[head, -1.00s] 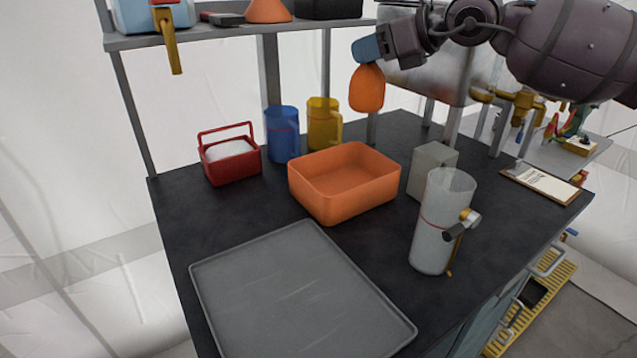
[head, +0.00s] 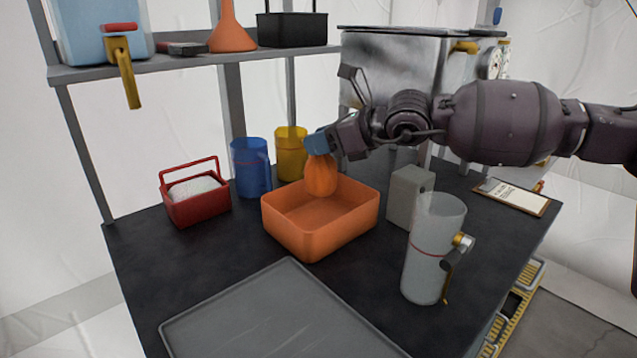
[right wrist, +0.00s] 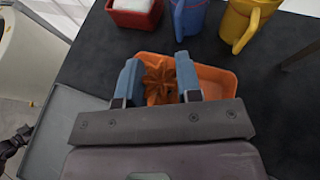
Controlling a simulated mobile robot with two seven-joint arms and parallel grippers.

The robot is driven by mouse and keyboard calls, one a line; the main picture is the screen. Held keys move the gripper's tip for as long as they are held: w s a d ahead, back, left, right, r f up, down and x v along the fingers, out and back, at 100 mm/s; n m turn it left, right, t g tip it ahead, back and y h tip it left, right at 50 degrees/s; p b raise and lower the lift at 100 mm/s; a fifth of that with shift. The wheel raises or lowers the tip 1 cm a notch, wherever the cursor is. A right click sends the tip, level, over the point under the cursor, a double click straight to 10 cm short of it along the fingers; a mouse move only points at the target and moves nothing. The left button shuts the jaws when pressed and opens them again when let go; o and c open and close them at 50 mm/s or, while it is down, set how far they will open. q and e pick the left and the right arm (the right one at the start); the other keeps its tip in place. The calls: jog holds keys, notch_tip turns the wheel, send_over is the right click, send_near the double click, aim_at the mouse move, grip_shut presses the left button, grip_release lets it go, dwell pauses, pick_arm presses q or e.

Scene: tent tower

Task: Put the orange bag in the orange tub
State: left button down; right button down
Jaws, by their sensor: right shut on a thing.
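The orange tub (head: 320,226) stands on the dark worktop in the head view. It also shows below the gripper in the right wrist view (right wrist: 222,82). My right gripper (head: 319,150) has blue fingers and is shut on the top of the orange bag (head: 321,178). The bag hangs upright over the back part of the tub, its lower end at about the height of the rim. I cannot tell whether it touches the tub. In the right wrist view the gathered top of the bag (right wrist: 161,82) shows between the fingers (right wrist: 160,84).
A blue jug (head: 250,168) and a yellow jug (head: 291,155) stand behind the tub, a red basket (head: 196,200) to its left. A grey block (head: 409,197) and a clear jug (head: 433,250) stand to its right. A grey tray (head: 283,318) lies in front.

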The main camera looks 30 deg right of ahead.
aim_at(328, 157)
notch_tip(328, 157, down, 4)
jog(key=shift+w+r, duration=0.1)
jog(key=shift+r, duration=0.1)
notch_tip(328, 157, down, 4)
jog(key=shift+r+b, duration=0.15)
jog(key=shift+b, duration=0.25)
jog(key=shift+f, duration=0.3)
pick_arm(q)
jog(key=shift+w+d+r, duration=0.1)
jog(key=shift+w, duration=0.2)
pick_arm(e)
jog(key=c, duration=1.1)
grip_release()
jog(key=shift+f, duration=0.1)
jog(key=shift+o, duration=1.2)
pick_arm(q)
jog(key=shift+s+f, duration=0.1)
jog(key=shift+f, duration=0.15)
pick_arm(e)
jog(key=shift+o, duration=0.4)
pick_arm(q)
jog(key=shift+f, duration=0.1)
